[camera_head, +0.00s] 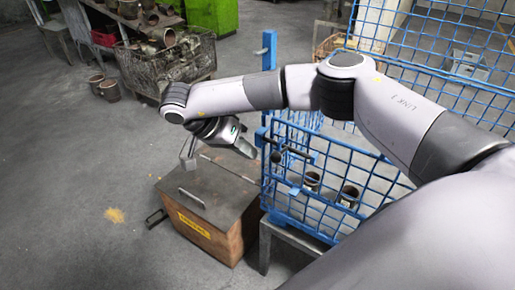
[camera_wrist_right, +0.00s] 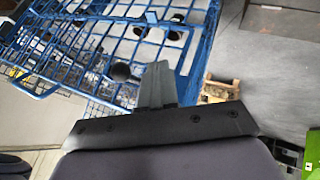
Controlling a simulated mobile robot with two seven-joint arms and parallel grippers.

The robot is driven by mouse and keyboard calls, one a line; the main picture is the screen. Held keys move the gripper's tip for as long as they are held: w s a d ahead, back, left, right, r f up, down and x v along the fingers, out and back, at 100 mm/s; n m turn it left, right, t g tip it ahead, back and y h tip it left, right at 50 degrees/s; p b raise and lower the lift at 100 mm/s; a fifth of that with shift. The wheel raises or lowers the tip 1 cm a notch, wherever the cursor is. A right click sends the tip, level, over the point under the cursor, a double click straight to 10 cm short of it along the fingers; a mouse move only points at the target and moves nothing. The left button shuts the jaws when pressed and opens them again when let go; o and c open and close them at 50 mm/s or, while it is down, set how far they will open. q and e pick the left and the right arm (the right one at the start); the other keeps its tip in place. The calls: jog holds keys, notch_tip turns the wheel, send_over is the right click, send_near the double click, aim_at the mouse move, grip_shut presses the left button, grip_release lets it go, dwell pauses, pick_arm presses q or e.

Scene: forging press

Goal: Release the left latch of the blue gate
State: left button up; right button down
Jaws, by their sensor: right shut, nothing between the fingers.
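The blue gate (camera_head: 335,165) is the mesh front of a blue cage, right of centre in the head view. At its left end are a black round knob (camera_head: 276,157) and a dark bar, which seem to belong to the left latch. My right gripper (camera_head: 245,148) reaches in from the right over the cage and is just left of the latch. Its fingers are shut and empty. In the right wrist view, the shut fingers (camera_wrist_right: 158,84) lie beside the black knob (camera_wrist_right: 121,72), with blue mesh behind. Contact with the latch cannot be told. My left gripper is out of view.
A wooden box (camera_head: 215,235) with a grey lid and yellow label stands below the gripper. Metal cups (camera_head: 348,196) sit inside the cage. A wire basket of parts (camera_head: 165,60) is at the back left. The floor at left is mostly clear.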

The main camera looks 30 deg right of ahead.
jog(key=shift+s+d+r+p, duration=0.25)
jog(key=shift+s+d, duration=0.15)
jog(key=shift+s, duration=0.25)
jog(key=shift+s+d+r+p, duration=0.1)
jog(key=shift+s+d+p, duration=0.1)
jog(key=shift+s+d, duration=0.3)
jog(key=shift+s+a, duration=0.1)
